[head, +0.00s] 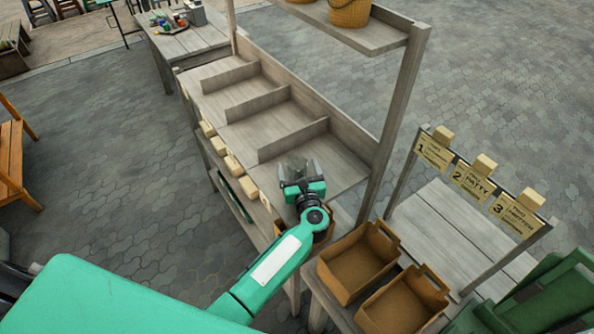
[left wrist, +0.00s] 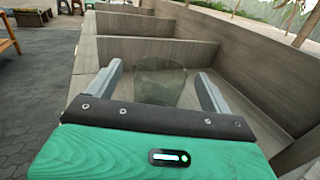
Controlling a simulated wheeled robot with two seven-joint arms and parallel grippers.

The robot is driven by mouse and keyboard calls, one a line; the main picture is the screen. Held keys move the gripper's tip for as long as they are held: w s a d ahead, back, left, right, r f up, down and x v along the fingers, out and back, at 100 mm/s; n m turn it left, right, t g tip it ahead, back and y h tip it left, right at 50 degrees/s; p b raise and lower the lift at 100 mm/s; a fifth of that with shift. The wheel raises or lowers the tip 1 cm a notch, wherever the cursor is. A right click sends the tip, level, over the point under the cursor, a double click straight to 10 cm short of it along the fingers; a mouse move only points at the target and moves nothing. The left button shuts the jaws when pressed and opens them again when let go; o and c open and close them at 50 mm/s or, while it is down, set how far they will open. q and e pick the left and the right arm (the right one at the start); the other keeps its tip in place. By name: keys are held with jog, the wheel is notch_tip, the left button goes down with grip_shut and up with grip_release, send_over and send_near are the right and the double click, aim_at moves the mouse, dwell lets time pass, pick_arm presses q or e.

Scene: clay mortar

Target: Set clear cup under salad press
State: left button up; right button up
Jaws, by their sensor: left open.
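A clear, greenish see-through cup (left wrist: 162,82) stands in the nearest compartment of the wooden shelf. My left gripper (left wrist: 160,85) is open, with one finger on each side of the cup in the left wrist view; I cannot tell whether they touch it. In the head view the left gripper (head: 301,166) reaches over the front edge of that compartment, and the cup there is faint and hard to separate from the fingers. No salad press can be made out in either view. My right gripper is not in view.
The divided wooden shelf (head: 225,77) has low partitions and empty farther compartments. Brown bins (head: 358,262) stand close to the right of my left arm. A wooden stand with numbered signs (head: 472,181) is at the right. An upright post (head: 396,120) rises beside the shelf.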

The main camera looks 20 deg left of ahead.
pick_arm(q)
jog(key=c, duration=1.1)
jog(key=shift+c, duration=0.3)
jog(key=shift+r, duration=0.15)
